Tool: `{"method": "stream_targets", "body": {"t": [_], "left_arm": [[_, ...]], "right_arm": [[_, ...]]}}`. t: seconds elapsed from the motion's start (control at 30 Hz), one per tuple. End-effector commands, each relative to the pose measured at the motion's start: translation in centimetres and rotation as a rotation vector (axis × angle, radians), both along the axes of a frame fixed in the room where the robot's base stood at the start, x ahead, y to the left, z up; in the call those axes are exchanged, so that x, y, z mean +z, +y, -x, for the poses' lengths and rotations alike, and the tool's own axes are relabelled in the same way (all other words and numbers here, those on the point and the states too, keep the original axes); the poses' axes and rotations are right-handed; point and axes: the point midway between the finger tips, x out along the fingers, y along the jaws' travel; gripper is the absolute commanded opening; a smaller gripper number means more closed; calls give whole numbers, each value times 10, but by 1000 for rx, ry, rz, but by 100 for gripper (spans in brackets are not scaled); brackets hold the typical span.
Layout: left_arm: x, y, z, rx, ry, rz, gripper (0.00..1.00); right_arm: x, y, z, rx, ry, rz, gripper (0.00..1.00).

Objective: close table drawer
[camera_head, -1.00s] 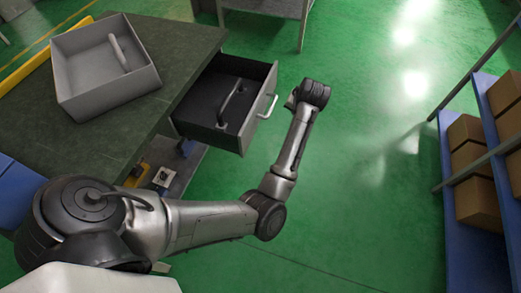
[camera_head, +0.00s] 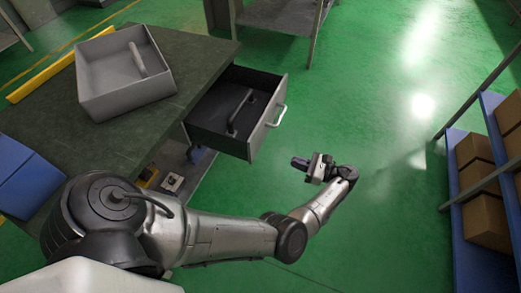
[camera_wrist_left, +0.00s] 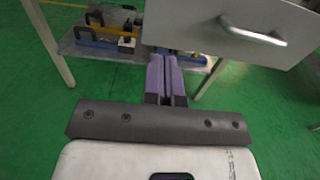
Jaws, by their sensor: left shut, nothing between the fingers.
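The table drawer (camera_head: 240,112) is pulled out from the right side of the dark green-topped table (camera_head: 120,135). A curved dark bar (camera_head: 240,110) lies inside it. Its pale front handle (camera_head: 277,116) shows on the drawer front, and the handle also shows in the left wrist view (camera_wrist_left: 254,36). My left gripper (camera_head: 300,163) is to the right of and below the drawer front, apart from it. In the left wrist view its purple fingers (camera_wrist_left: 165,76) are together, with nothing between them, pointing below the drawer front. My right gripper is not in view.
A grey bin (camera_head: 125,72) with a light bar inside stands on the tabletop. A lower shelf (camera_wrist_left: 90,40) under the table holds tools. Blue shelving (camera_head: 462,190) with cardboard boxes stands at the right. Green floor is clear between drawer and shelving.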

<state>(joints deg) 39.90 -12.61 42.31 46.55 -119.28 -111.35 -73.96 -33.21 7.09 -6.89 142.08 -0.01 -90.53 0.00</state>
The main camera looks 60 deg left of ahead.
Motion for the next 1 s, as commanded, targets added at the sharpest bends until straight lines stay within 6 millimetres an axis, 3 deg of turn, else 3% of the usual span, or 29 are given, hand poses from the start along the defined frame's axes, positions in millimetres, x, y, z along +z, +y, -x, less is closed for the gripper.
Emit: {"method": "stream_targets", "body": {"t": [0.17, 0.7, 1.0], "left_arm": [[0, 13, 13, 2, 7, 6, 0], [-2, 84, 76, 1, 4, 3, 0], [-1, 100, 90, -1, 4, 5, 0]], "right_arm": [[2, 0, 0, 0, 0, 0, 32], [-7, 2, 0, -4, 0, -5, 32], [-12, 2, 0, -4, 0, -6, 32]]}}
